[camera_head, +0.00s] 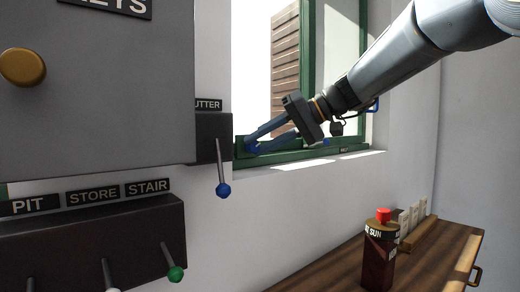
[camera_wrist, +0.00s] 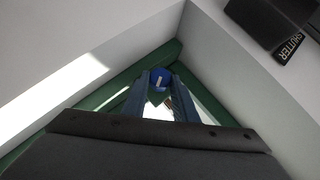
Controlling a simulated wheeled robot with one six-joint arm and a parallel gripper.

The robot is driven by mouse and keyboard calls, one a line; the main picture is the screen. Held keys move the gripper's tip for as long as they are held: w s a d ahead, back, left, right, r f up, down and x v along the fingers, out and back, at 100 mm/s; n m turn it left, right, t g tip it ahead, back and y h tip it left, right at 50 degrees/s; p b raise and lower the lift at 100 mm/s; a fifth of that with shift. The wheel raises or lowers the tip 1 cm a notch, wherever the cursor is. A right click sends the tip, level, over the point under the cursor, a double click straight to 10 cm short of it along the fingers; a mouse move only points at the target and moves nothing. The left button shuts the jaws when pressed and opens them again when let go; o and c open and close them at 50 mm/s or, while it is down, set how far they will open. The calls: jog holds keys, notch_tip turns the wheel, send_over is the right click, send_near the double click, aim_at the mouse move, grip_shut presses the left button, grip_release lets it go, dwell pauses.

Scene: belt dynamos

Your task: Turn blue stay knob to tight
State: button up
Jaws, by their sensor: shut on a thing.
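The blue stay knob (camera_wrist: 160,79) is round, with a pale mark on its face, and sits at the corner of the green window frame (camera_wrist: 115,101). In the head view the knob (camera_head: 253,146) is small and partly hidden by my fingers at the lower left of the window. My gripper (camera_head: 250,142) reaches down from the upper right and is shut on the knob. In the wrist view its two blue-grey fingers (camera_wrist: 160,86) lie on either side of the knob. I cannot read a tight mark.
A dark box labelled "UTTER" (camera_head: 208,104) with a blue-ball lever (camera_head: 223,190) is close left of the window. A grey cabinet (camera_head: 110,90) and a lever panel (camera_head: 90,235) stand further left. A wooden table (camera_head: 430,265) with a red-topped post (camera_head: 379,250) is lower right.

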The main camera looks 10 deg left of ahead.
jog(key=m+g+y+b, duration=0.1)
jog(key=y, duration=0.1)
jog(key=f+m+g+y+b, duration=0.1)
jog(key=m+y+b, duration=0.1)
jog(key=shift+w+d+f+m, duration=0.1)
jog(key=shift+w+d+m, duration=0.1)
jog(key=shift+m, duration=0.1)
jog(key=m+y, duration=0.1)
jog(key=m+y+b, duration=0.2)
jog(key=m+y, duration=0.1)
jog(key=shift+a+f, duration=0.1)
jog(key=shift+f, duration=0.2)
dwell(0.4)
jog(key=o, duration=1.1)
jog(key=shift+c, duration=0.2)
